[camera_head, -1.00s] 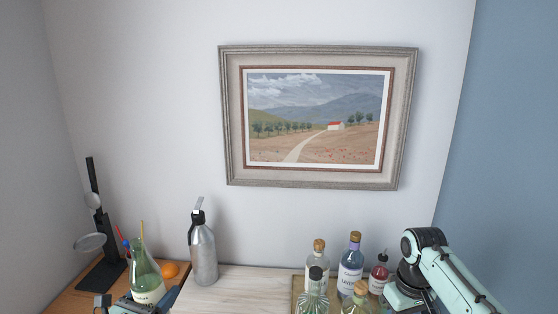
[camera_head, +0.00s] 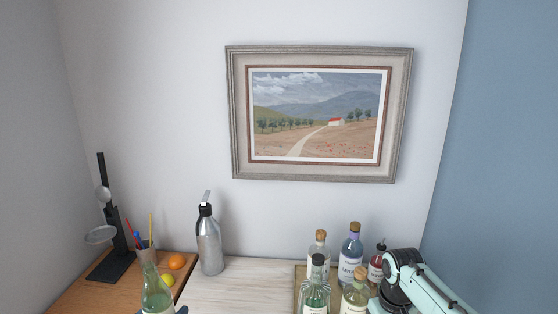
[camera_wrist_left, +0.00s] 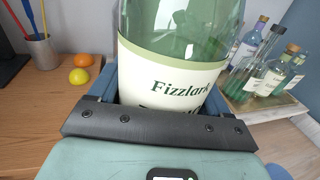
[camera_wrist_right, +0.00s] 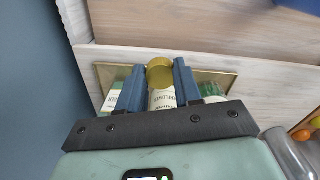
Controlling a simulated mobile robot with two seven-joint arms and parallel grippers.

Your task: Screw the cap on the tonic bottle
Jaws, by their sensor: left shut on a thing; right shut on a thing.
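The tonic bottle is the green glass bottle (camera_head: 157,293) with a cream "Fizzlark" label, which also shows in the left wrist view (camera_wrist_left: 178,75). It stands upright in my left gripper (camera_wrist_left: 165,97), which is shut around its labelled body. Its neck shows at the lower left of the head view with no cap seen on it. A gold cap (camera_wrist_right: 160,72) sits between the blue fingertips of my right gripper (camera_wrist_right: 159,79), which is shut on it, well apart from the tonic bottle. The right fingers are not visible in the head view.
A tray (camera_wrist_right: 215,78) with several bottles lies below my right gripper. A silver siphon (camera_head: 209,247) stands between tray and tonic bottle. A black stand (camera_head: 112,262), a cup of straws (camera_wrist_left: 43,52), an orange (camera_wrist_left: 82,60) and a lemon (camera_wrist_left: 78,76) are at the left.

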